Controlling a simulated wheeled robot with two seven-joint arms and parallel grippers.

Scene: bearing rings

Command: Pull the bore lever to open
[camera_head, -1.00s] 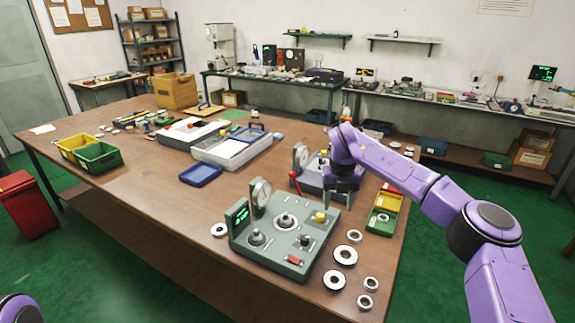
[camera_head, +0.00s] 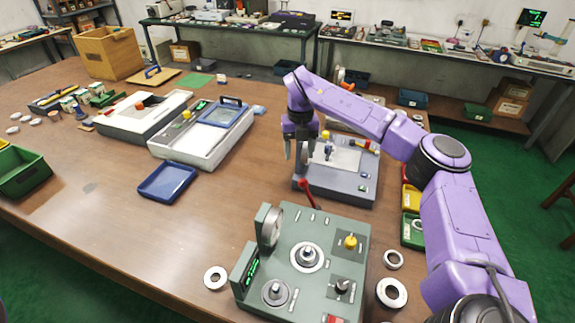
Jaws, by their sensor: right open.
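A red lever (camera_head: 309,192) sticks up at the front left of the grey bench device (camera_head: 340,187), leaning to the left. The device has a pale top plate and small yellow and red parts at its back right. My right gripper (camera_head: 297,157) points down, open and empty, near the device's back left corner. It is farther back than the red lever and apart from it in the picture. The gripper and arm hide part of what stands behind. My left gripper is not in view.
A green gauge unit (camera_head: 318,268) with a dial stands in front of the grey device. Metal rings (camera_head: 391,292) lie at its right and one (camera_head: 215,277) at its left. A blue tray (camera_head: 167,182) and white cases (camera_head: 200,135) lie left. The wooden table is clear between them.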

